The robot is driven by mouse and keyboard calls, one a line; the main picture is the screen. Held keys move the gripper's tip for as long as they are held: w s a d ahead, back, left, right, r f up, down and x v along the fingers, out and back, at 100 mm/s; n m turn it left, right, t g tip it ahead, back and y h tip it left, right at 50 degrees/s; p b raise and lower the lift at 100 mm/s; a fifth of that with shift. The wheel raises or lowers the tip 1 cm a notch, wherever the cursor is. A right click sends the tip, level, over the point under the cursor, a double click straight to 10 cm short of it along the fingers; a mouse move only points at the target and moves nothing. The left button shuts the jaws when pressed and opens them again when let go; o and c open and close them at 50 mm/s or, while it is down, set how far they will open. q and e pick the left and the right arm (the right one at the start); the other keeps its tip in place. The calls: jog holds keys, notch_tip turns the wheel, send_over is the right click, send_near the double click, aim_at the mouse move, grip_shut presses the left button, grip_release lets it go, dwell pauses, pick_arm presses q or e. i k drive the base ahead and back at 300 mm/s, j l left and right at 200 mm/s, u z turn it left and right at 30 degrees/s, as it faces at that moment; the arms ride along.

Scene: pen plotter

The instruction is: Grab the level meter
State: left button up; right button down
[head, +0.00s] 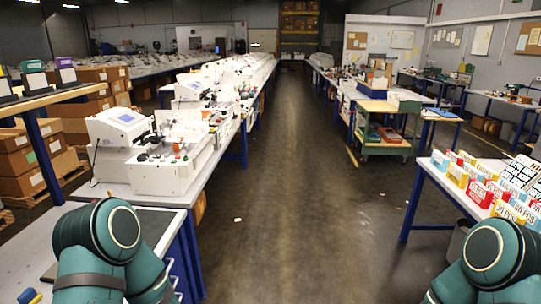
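I cannot make out a level meter anywhere in the head view. Two teal links of my own arms show at the bottom left and bottom right corners. Both grippers are out of the picture, so their state is hidden. A small blue object (29,296) lies at the bottom left edge, cut off by my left arm, and I cannot tell what it is.
A long bench with white machines (174,166) runs away on the left. A table with colourful boxes (458,172) stands at right. A yellow-topped cart (385,107) stands farther back. Cardboard boxes (30,160) are stacked at left. The dark aisle floor (290,190) between is mostly clear.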

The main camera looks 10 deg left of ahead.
aim_at(179, 143)
jog(key=i, duration=1.5)
jog(key=l+z, duration=0.05)
jog(key=l, duration=0.05)
